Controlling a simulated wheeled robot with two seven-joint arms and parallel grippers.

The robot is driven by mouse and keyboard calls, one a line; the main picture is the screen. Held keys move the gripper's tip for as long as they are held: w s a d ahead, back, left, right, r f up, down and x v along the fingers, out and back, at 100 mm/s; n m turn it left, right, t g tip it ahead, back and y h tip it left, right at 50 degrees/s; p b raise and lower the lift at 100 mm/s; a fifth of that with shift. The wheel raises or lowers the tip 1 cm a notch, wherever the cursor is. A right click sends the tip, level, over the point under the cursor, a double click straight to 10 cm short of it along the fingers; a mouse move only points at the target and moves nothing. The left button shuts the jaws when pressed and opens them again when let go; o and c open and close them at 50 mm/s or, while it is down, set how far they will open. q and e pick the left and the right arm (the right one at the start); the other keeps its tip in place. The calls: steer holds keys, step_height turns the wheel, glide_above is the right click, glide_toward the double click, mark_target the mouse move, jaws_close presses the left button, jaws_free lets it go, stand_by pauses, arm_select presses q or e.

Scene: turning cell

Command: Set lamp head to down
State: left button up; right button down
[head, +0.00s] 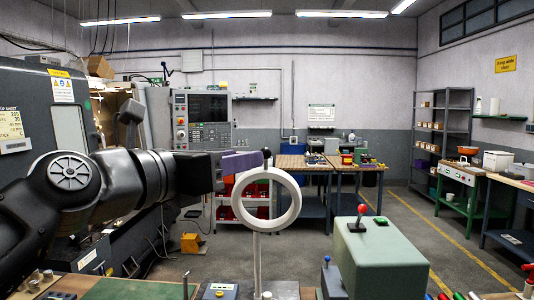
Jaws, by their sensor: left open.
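The lamp head is a white ring (296,199) in the middle of the head view, on a thin upright post. The ring stands upright with its open face toward me, and a small dark knob (267,154) sticks up at its top. My left gripper (256,161) comes in from the left, with its purple-grey fingers open just left of the knob, by the top of the ring. I cannot tell whether a finger touches the knob. My right gripper is not in view.
A green-grey box with a red-knobbed lever (361,222) stands right of the lamp. A blue-knobbed lever (327,262) is close to its left. A machine with a control panel (203,118) stands behind my left arm. Workbenches and shelves are farther back.

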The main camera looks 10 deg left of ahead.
mark_target(265, 151)
arm_select(q)
steer(key=p+x, duration=0.2)
steer(key=x, duration=0.5)
steer(key=shift+w+d, duration=0.15)
steer(key=shift+w, duration=0.15)
jaws_close()
stand_by(1.2)
